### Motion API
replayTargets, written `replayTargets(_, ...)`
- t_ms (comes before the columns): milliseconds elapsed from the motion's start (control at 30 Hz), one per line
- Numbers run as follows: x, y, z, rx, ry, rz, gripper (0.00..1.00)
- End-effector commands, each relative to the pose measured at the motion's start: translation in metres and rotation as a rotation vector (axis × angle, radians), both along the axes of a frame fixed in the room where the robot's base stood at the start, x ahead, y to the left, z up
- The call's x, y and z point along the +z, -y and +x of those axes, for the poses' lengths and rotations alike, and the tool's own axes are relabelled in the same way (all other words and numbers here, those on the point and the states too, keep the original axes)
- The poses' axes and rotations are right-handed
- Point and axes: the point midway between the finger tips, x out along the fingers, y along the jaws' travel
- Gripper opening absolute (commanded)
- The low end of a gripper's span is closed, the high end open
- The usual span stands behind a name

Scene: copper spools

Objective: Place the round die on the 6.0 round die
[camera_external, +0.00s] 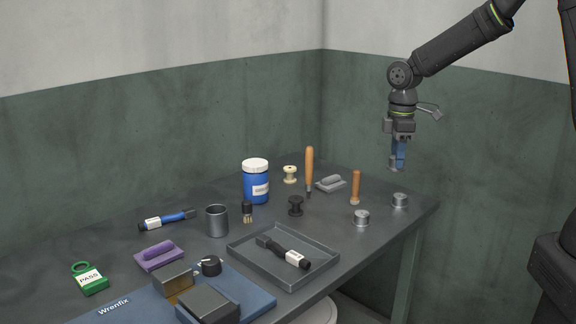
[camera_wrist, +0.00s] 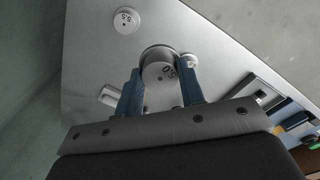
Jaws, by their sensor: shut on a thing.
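My gripper (camera_external: 397,160) has blue fingers and hangs above the right end of the table. It is shut on a grey metal round die (camera_wrist: 158,74), which is held between the fingertips in the wrist view; its mark is hard to read. Two round dies stand on the table in the external view: one at the right (camera_external: 399,201), roughly below my gripper, and one to its left (camera_external: 361,218). In the wrist view, a die with a mark like 5.5 (camera_wrist: 127,20) lies apart at the top. Another grey rim (camera_wrist: 158,50) shows partly hidden behind the held die.
A wooden-handled tool (camera_external: 355,187) stands left of the dies, with a grey trowel-like block (camera_external: 331,184) behind it. A grey tray (camera_external: 240,256) holds a black torch-like tool. A blue jar (camera_external: 256,186) stands farther left. The table's right edge is close to the dies.

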Motion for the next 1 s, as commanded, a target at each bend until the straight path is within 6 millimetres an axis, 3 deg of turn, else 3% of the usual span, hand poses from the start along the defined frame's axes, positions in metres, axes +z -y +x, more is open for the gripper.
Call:
replayTargets(67,0.003,0.012,0.002,-0.035,0.0,0.001,0.04)
replayTargets(167,-0.001,0.011,0.0,-0.051,-0.001,-0.001,0.04)
replayTargets(600,-0.056,-0.074,-0.036,-0.051,-0.001,-0.001,0.04)
replayTargets(867,-0.069,-0.09,-0.041,-0.054,0.0,0.0,0.04)
replayTargets(1000,-0.087,-0.089,-0.042,-0.054,-0.002,-0.003,0.04)
